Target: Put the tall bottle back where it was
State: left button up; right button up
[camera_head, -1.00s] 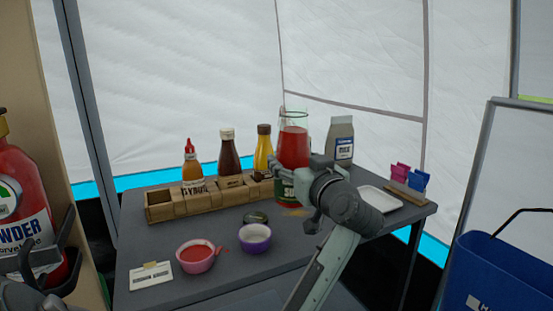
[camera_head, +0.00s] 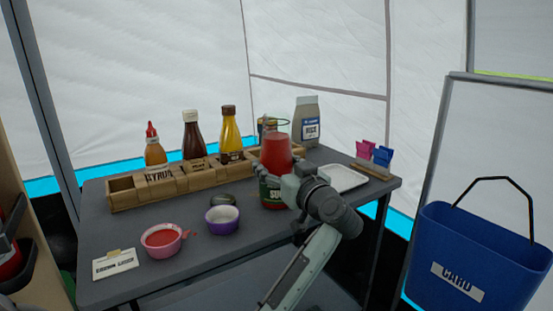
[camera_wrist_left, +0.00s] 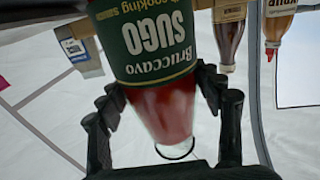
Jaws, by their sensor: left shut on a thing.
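The tall bottle (camera_head: 276,155) holds red sauce and has a green SUGO label. My left gripper (camera_head: 290,188) is shut on it, with the bottle upright in front of the wooden rack's right part. I cannot tell whether its base touches the table. In the left wrist view the bottle (camera_wrist_left: 155,45) appears upside down between both fingers of the gripper (camera_wrist_left: 165,95). The wooden rack (camera_head: 150,192) holds an orange syrup bottle (camera_head: 155,153), a brown bottle (camera_head: 194,140) and a yellow bottle (camera_head: 230,132). Its leftmost compartment is empty. My right gripper is out of view.
A dark-capped container (camera_head: 261,128) is partly hidden behind the tall bottle. A purple bowl (camera_head: 222,220), pink bowl (camera_head: 162,240) and dark oval item (camera_head: 222,200) lie in front. A blue bin (camera_head: 480,245) stands right.

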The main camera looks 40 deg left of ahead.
pick_arm(q)
jog(key=shift+r, duration=0.2)
jog(key=o, duration=1.9)
jog(key=shift+f, duration=0.2)
jog(key=shift+c, duration=0.2)
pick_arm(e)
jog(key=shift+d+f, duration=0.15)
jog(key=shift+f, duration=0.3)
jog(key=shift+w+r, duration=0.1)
pick_arm(q)
jog(key=shift+r, duration=0.1)
